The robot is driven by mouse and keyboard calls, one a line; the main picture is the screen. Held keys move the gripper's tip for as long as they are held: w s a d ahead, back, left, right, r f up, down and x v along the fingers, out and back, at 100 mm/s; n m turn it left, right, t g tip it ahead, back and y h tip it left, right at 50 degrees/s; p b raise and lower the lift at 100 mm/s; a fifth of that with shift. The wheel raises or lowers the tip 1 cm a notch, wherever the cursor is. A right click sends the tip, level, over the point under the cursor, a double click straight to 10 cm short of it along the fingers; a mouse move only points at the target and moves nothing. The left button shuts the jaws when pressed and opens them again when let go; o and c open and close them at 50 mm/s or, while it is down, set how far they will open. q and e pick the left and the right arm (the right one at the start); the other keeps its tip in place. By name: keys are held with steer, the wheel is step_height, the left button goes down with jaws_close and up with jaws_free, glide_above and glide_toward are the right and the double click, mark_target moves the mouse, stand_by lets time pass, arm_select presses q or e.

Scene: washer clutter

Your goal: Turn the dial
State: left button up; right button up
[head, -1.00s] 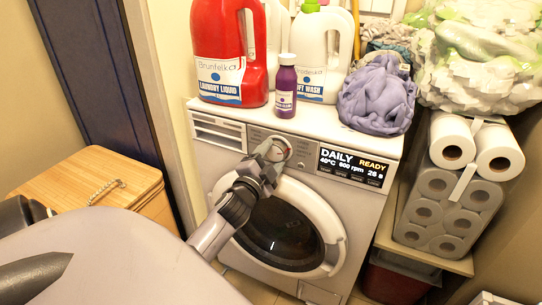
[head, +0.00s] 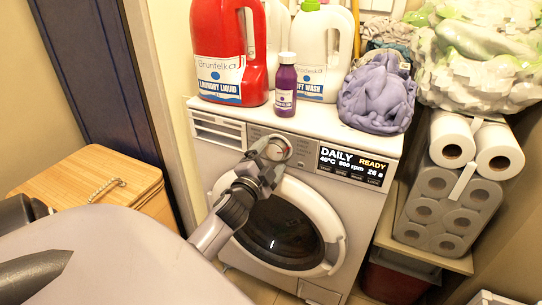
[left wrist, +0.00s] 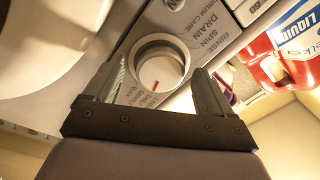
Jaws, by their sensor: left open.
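The washer's dial (head: 278,149) is a round silver knob with a red mark on the upper front panel. In the left wrist view the dial (left wrist: 160,68) shows between and just beyond the fingertips, with printed programme names around it. My left gripper (head: 272,158) is in front of the dial. In the left wrist view its two fingers (left wrist: 160,82) stand apart on either side of the dial, and I cannot tell whether they touch it. The washer (head: 226,157) has a display reading DAILY, READY. My right gripper is not in view.
On the washer top stand a red detergent jug (head: 222,40), a white jug (head: 318,75), a purple bottle (head: 285,90) and a purple cloth (head: 378,95). A wooden box (head: 85,185) stands at the left.

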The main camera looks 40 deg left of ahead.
arm_select(q)
steer(key=v, duration=0.6)
steer(key=shift+s, duration=0.2)
steer(key=shift+d, duration=0.15)
steer(key=s+d+f+n+g+h, duration=0.35)
steer(key=s+d+f, duration=0.5)
steer(key=d, duration=0.35)
steer(key=s+d+f+n+g+h, duration=0.4)
steer(key=s+d+f, duration=0.3)
steer(key=d+f, duration=0.35)
step_height(320, 180, up, 14)
steer(key=a+m+p, duration=0.1)
steer(key=p, duration=1.4)
steer(key=shift+w+a+f+h+p, duration=0.2)
steer(key=shift+w+f+h+p, duration=0.05)
steer(key=shift+h+p, duration=0.1)
steer(key=shift+f+m, duration=0.1)
steer(key=shift+m, duration=0.15)
steer(key=shift+t, duration=0.25)
